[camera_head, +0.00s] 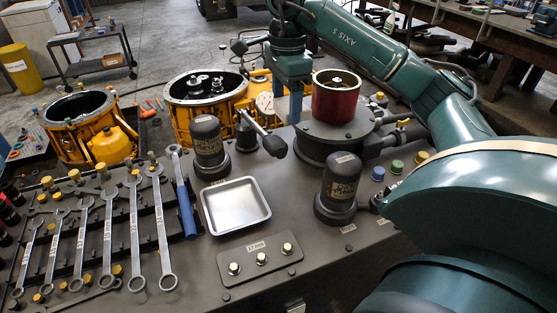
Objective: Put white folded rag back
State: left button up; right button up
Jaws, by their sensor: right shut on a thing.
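My right gripper (294,106) comes down from the dark green arm at the upper right. Its blue-grey fingers are shut, just left of a red cylinder (335,102). A small whitish piece (265,104) shows directly left of the fingers, in front of the yellow housing. It looks like the white folded rag, held in the fingers, though the grip itself is partly hidden. My left gripper is not in view.
An empty metal tray (236,206) lies on the grey bench. Dark labelled cylinders (207,148) (338,188) stand near it, with a black-handled lever (263,134) below the gripper. Several wrenches (136,230) lie at the left. Yellow housings (84,130) stand behind.

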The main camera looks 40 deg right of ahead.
jog(key=b, duration=0.2)
send_over(286, 176)
notch_tip(286, 176, down, 5)
notch_tip(286, 176, down, 7)
jog(key=shift+f+p, duration=0.1)
jog(key=shift+p, duration=0.3)
notch_tip(286, 176, down, 4)
jog(key=shift+f, duration=0.1)
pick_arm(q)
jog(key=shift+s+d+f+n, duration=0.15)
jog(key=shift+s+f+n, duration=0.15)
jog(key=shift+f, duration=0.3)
pick_arm(e)
jog(key=shift+f, duration=0.25)
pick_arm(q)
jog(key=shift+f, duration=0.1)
pick_arm(e)
jog(key=shift+f, duration=0.1)
jog(key=o, duration=0.9)
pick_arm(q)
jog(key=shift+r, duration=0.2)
pick_arm(e)
notch_tip(286, 176, up, 12)
jog(key=shift+r, duration=0.1)
